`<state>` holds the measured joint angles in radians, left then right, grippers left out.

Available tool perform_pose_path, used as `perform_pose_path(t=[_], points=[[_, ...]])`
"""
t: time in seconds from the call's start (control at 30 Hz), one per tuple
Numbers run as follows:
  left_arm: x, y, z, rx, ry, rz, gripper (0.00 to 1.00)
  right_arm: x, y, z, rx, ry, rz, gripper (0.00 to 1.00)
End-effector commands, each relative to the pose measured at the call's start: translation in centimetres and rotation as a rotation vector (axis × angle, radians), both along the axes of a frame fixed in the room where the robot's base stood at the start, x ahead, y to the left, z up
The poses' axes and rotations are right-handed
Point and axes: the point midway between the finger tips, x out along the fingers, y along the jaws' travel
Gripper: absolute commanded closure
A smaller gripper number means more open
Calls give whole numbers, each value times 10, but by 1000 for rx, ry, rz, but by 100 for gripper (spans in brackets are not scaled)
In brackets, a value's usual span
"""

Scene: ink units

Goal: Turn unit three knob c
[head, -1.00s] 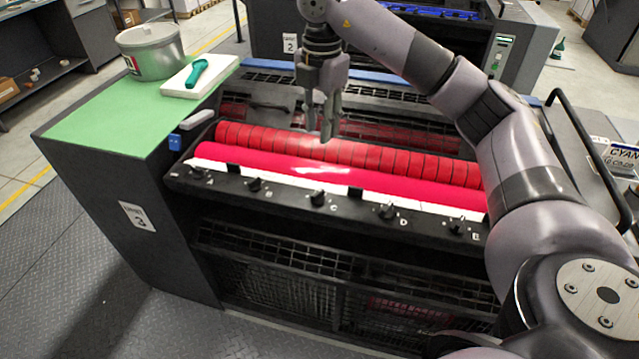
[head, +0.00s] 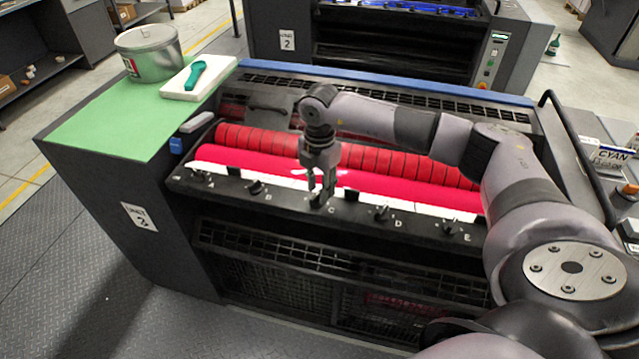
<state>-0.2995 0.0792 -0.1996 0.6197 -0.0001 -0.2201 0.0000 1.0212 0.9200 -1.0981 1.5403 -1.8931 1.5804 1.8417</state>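Unit three is the dark press with the label "3" (head: 139,216) on its side. Its front rail carries a row of black knobs with letters A to E. Knob C (head: 317,203) is in the middle of the row, partly hidden by my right gripper (head: 321,197). That gripper points down with its fingertips at knob C. A gap shows between its fingers, and it looks open; whether they touch the knob cannot be told. Knob B (head: 255,188) is to the left and knob D (head: 381,214) to the right. My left gripper is out of view.
Red ink rollers (head: 400,166) lie just behind the knob rail. A metal can (head: 150,54) and a white block with a green tool (head: 197,76) stand on the green top (head: 115,120) at left. A black handrail (head: 580,150) is at right.

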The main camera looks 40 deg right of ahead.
Motion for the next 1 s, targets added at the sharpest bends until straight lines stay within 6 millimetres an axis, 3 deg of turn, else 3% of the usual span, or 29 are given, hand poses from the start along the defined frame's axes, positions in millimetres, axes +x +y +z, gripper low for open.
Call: perform_pose_path(t=[0.4, 0.83, 1.0], points=[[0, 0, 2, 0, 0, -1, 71, 0, 0, -9, 0, -1, 1, 72], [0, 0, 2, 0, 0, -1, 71, 0, 0, -8, 0, -1, 0, 100], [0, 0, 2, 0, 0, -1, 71, 0, 0, -8, 0, -1, 0, 100]])
